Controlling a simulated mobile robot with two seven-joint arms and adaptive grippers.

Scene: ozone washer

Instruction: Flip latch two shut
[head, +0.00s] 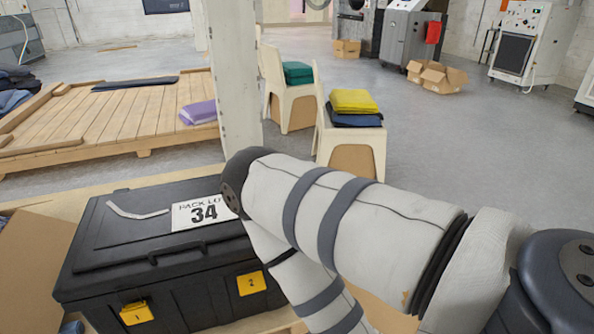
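A black case (110,255) with a closed lid and a long front handle stands at the lower left. Neither gripper is in view.
The case rests on a light wooden surface (165,178). A cardboard box (30,262) is close at its left. A white post (234,75) rises behind it. Chairs with folded cloths (354,101) stand beyond, and a wooden pallet platform (110,113) lies back left.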

